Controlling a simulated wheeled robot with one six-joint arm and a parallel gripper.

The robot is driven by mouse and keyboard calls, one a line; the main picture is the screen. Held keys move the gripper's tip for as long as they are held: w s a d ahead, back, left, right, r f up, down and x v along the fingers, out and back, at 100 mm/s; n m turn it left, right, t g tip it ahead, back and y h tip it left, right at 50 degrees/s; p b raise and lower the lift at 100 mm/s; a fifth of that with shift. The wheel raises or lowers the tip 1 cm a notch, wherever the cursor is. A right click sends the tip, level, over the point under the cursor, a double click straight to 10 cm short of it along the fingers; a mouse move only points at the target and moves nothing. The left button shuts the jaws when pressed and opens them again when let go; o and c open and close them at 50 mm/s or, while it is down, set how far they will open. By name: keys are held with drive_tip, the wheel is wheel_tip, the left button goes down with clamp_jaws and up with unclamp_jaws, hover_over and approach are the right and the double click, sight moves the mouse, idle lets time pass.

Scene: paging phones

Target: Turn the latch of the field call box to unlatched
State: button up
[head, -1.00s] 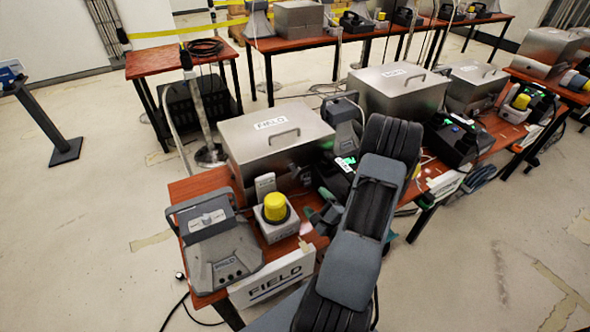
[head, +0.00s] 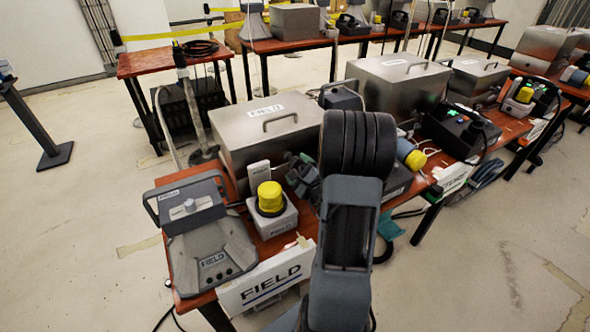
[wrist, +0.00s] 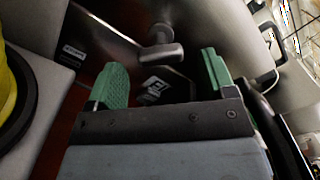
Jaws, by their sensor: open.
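The field call box (head: 255,150) is a large metal box with a FIELD label and a lid handle. It sits at the back of the near wooden table in the head view. In the wrist view a grey T-shaped latch lever (wrist: 158,52) stands out from a metal face, its crossbar lying roughly level in the picture. My gripper (wrist: 163,78) is open and empty, with green fingertips. The lever shows beyond and between the fingertips, and I see no contact. In the head view my arm covers part of the box's right side, and the latch cannot be made out.
A white unit with a yellow button (head: 270,197) stands close in front of the box; it also shows at the wrist view's left edge (wrist: 40,95). A grey FIELD console (head: 210,255) is at the table's left. More metal boxes (head: 398,80) stand rightward. Floor is open at right.

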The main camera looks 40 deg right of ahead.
drive_tip(key=shift+w+d, duration=0.1)
drive_tip(key=shift+w, duration=1.05)
drive_tip(key=shift+c, duration=0.2)
drive_tip(key=c, duration=0.9)
drive_tip(key=m+b, duration=0.1)
drive_tip(key=m, duration=0.3)
drive_tip(key=shift+m, duration=0.4)
drive_tip(key=m, duration=0.5)
drive_tip(key=shift+m, duration=0.4)
